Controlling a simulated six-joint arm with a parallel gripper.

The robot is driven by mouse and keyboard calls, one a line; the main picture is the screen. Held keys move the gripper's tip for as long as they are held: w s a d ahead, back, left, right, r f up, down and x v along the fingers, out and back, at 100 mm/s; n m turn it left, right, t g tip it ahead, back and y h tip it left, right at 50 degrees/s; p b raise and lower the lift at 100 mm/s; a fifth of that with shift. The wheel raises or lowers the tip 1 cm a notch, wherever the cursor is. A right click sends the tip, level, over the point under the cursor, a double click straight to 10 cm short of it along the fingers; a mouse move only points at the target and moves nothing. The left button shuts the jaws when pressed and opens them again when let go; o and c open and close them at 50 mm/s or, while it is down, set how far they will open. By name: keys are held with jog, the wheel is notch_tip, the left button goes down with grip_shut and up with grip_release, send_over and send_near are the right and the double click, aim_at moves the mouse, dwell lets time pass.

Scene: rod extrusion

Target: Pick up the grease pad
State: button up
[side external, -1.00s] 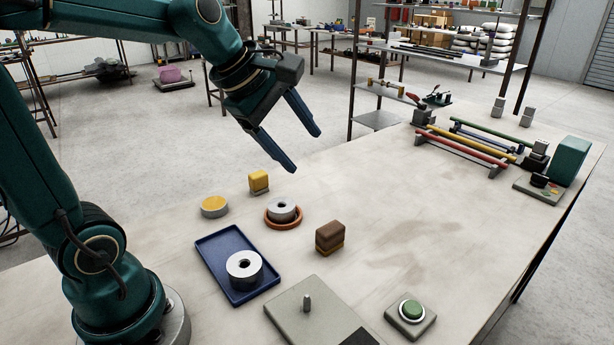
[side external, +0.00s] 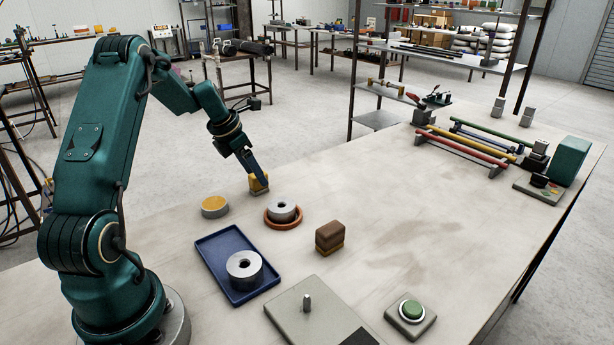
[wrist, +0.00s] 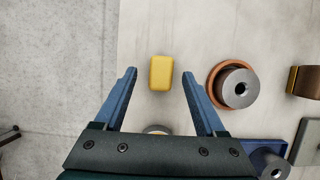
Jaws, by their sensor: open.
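In the wrist view the yellow block (wrist: 161,73) shows between my fingertips, with a gap on each side. My gripper (side external: 261,173) points down at the block, and one blue finger covers part of it in the side view. In the wrist view my gripper (wrist: 160,74) is open and empty. How far the fingertips are above the table is hard to tell.
A round tin with a yellow top (side external: 214,206) stands left of the block. A metal ring on an orange dish (side external: 270,220) is close on the right. A brown block (side external: 329,236), a blue tray (side external: 223,255) with another ring, and a grey plate with a peg (side external: 290,318) are nearer.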

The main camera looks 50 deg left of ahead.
jog(key=shift+x, duration=1.45)
grip_shut()
jog(key=shift+r, duration=0.1)
notch_tip(320, 180, up, 10)
